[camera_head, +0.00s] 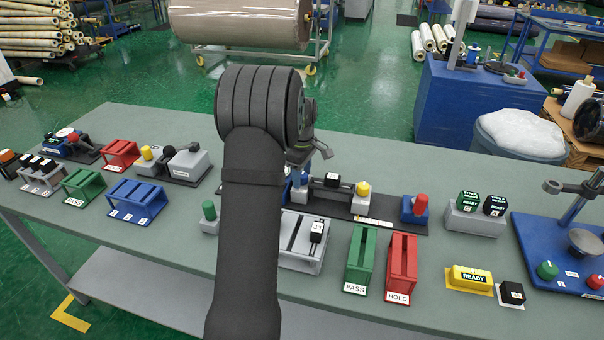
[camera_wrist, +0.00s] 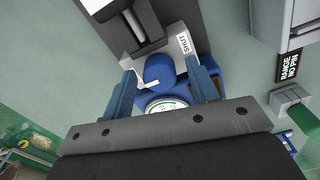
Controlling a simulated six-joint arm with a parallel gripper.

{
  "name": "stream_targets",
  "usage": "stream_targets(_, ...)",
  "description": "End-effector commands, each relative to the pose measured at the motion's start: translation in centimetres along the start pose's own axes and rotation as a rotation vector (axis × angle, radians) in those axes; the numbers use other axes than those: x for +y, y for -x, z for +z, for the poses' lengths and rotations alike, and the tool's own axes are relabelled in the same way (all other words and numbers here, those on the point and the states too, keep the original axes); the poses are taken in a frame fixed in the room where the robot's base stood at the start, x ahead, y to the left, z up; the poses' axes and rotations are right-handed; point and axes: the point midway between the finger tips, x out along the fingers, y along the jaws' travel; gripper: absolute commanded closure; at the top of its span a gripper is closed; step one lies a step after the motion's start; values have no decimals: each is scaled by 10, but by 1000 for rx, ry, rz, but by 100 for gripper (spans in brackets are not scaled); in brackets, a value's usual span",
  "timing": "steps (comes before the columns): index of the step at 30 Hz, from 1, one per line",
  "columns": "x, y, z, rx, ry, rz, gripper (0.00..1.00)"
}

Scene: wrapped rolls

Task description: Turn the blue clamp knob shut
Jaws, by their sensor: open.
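In the wrist view the blue clamp knob (camera_wrist: 159,68) sits on a blue base in front of a grey and dark fixture (camera_wrist: 140,25). A white pointer (camera_wrist: 150,85) sticks out at its lower left. A label reading SHUT (camera_wrist: 184,43) is at its upper right. A white round dial (camera_wrist: 165,104) with a green ring is below the knob. My gripper (camera_wrist: 161,72) is open, with one blue finger on each side of the knob. I cannot tell whether the fingers touch it. In the head view my arm hides most of this spot.
Green PASS (camera_head: 361,262) and red HOLD (camera_head: 401,268) racks stand at the bench front. A grey slotted block (camera_head: 300,242) is right of my arm. A yellow-knobbed fixture (camera_head: 361,200) is behind it. A RANGE NO PIN sign (camera_wrist: 289,65) lies right of the knob.

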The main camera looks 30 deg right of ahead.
Motion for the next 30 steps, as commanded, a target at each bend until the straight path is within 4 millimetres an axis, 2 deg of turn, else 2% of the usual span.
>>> stream_targets(5, 0, 0, 0, 0, 0, 0, 46)
stream_targets(8, 0, 0, 0, 0, 0, 0, 62)
stream_targets(12, 0, 0, 0, 0, 0, 0, 89)
stream_targets(13, 0, 0, 0, 0, 0, 0, 91)
stream_targets(17, 0, 0, 0, 0, -16, -1, 91)
stream_targets(30, 0, 0, 0, -1, -262, 0, 91)
